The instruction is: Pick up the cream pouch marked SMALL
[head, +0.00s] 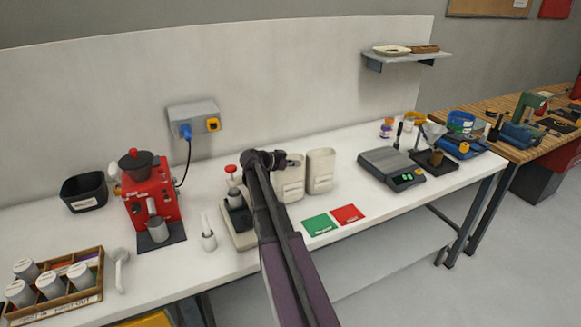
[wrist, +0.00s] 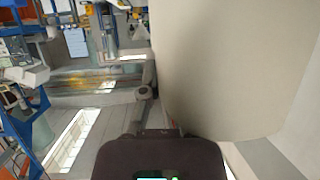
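Two cream pouches stand upright side by side at the back of the white bench in the head view. The left pouch (head: 291,186) is partly hidden by my arm, and the right pouch (head: 320,172) is clear of it. Their markings are too small to read, so I cannot tell which says SMALL. My gripper (head: 292,162) is at the upper part of the left pouch; its fingers are not clear. In the wrist view, a large pale cream surface (wrist: 235,60) fills the right side, very close to my gripper's dark body (wrist: 160,155).
A green card (head: 319,225) and a red card (head: 348,214) lie in front of the pouches. A grey scale (head: 390,166) stands to the right. A device with a dark top (head: 238,215) is close left of my arm, with a red grinder (head: 150,190) further left.

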